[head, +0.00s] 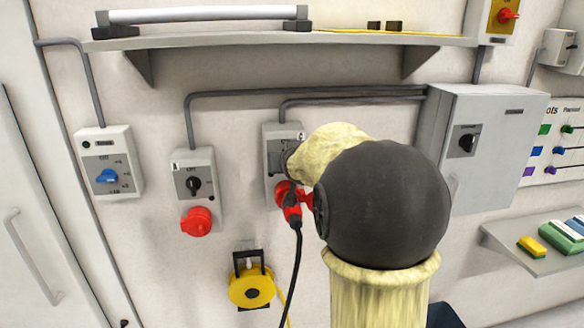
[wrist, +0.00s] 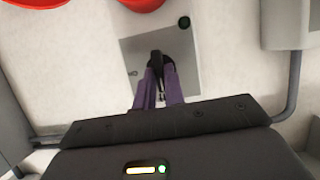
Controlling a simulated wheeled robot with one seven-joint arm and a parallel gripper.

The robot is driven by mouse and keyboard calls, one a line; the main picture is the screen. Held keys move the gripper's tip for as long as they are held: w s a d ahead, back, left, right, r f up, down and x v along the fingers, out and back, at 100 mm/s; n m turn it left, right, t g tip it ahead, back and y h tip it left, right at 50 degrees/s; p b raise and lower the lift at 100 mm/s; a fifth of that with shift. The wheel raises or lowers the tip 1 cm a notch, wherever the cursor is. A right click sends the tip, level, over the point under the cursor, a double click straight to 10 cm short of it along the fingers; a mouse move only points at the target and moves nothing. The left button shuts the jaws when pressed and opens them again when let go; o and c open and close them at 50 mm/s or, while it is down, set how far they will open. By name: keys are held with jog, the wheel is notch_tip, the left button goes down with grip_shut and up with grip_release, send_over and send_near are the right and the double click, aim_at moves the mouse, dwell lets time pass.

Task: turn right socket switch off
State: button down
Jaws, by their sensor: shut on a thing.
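The right socket box (head: 270,138) is a grey wall unit in the head view, partly hidden behind my arm. Its grey switch plate (wrist: 130,56) fills the middle of the wrist view. A black rotary switch knob (wrist: 156,60) stands out from this plate. My gripper (wrist: 160,78), with purple fingers, is shut on the knob, one finger at each side. The red socket (head: 283,192) below the box has a red plug (head: 292,213) in it, with a black cable hanging down. In the head view my arm hides the knob and most of my gripper.
The left socket box (head: 194,160) has a black knob and a red socket (head: 197,222). A box with a blue switch (head: 107,176) hangs further left. A large grey cabinet (head: 490,145) is at right, a shelf (head: 280,39) above, a yellow cable reel (head: 251,290) below.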

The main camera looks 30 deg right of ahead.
jog(key=shift+f, duration=0.4)
jog(key=c, duration=1.5)
grip_release()
jog(key=shift+r, duration=0.15)
jog(key=shift+s+r, duration=0.1)
jog(key=v, duration=1.7)
jog(key=shift+b, duration=0.4)
